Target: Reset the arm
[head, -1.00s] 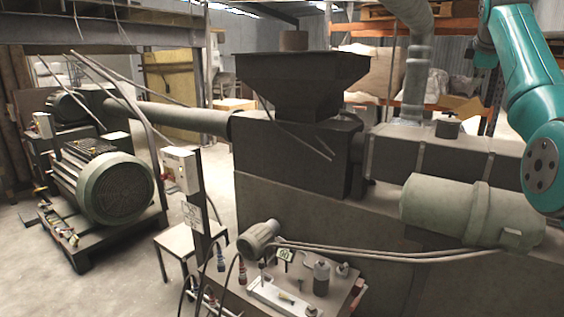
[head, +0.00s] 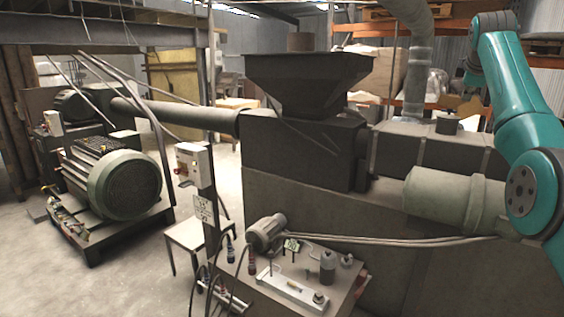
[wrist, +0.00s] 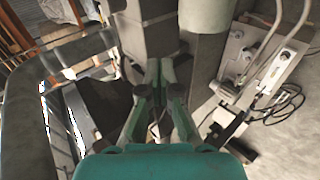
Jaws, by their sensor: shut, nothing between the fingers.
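My teal arm (head: 533,118) stands at the right edge of the head view, in front of the big dark machine. It bends near the top, and its end is not clearly seen there. A grey pipe-like column (wrist: 207,45) and a pale machine part lie beyond the fingers. I cannot tell the exact distance to them.
A dark hopper (head: 305,80) tops the machine. A grey cylinder (head: 440,194) is close beside my arm. A bench (head: 340,285) with small fittings and cables stands in front. A large motor (head: 125,185) is at left, with open floor around it.

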